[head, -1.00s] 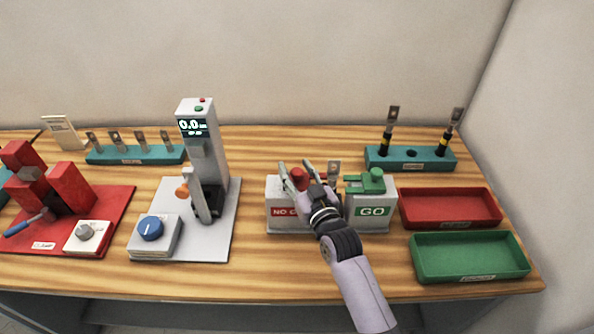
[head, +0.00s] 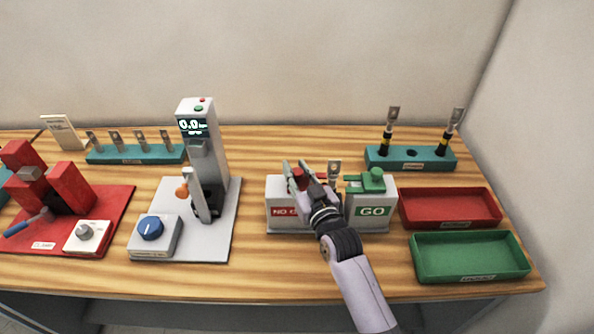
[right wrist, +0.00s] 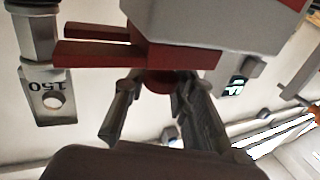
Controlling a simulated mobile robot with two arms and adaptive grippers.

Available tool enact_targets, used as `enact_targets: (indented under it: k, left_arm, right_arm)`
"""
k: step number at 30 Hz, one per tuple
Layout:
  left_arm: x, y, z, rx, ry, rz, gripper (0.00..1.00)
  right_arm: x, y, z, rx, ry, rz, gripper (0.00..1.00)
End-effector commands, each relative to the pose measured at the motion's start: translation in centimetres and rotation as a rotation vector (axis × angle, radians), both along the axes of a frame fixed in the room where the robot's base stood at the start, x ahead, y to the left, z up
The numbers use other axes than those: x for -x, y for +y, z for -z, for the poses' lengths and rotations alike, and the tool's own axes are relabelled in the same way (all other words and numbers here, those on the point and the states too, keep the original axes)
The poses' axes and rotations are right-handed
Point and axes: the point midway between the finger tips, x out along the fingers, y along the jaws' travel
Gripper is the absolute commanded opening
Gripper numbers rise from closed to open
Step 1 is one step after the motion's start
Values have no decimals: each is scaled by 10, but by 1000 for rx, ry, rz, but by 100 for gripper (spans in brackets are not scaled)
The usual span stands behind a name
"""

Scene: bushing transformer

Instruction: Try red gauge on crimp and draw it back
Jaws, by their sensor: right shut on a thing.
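The red gauge (head: 298,178) sits at the top of the grey NO GO block (head: 280,194). My right gripper (head: 299,169) is shut on its red knob (right wrist: 158,82). In the right wrist view two red prongs (right wrist: 92,53) point left, toward the crimp barrel (right wrist: 33,12); their tips are close to it, and I cannot tell whether they touch. The lug (head: 334,170) stands upright between the two blocks; its marked 150 face shows in the right wrist view (right wrist: 42,82). My left gripper is not in view.
The green gauge (head: 371,181) sits on the GO block (head: 373,210). Red (head: 450,207) and green (head: 470,256) trays lie right. A teal rack (head: 409,163) stands behind. The grey tester (head: 204,150) and red clamp station (head: 68,190) are left. Table front is clear.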

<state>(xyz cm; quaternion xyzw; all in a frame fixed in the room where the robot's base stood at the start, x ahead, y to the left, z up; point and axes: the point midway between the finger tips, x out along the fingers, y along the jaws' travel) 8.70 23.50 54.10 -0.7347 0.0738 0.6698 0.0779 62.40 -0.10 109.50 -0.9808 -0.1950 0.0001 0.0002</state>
Motion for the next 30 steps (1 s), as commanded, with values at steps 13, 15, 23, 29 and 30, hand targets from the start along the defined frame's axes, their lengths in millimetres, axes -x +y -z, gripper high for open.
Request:
enact_targets:
  k: [13,15,23,29,30]
  left_arm:
    - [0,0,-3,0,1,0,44]
    - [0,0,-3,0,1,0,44]
    - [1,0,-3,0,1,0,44]
    - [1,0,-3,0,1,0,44]
    - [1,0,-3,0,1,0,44]
  right_arm:
    - [0,-27,0,1,0,-1,0]
    - [0,-27,0,0,0,0,0]
    - [0,-27,0,0,0,0,38]
    - [0,-27,0,0,0,0,44]
    - [0,-27,0,0,0,0,44]
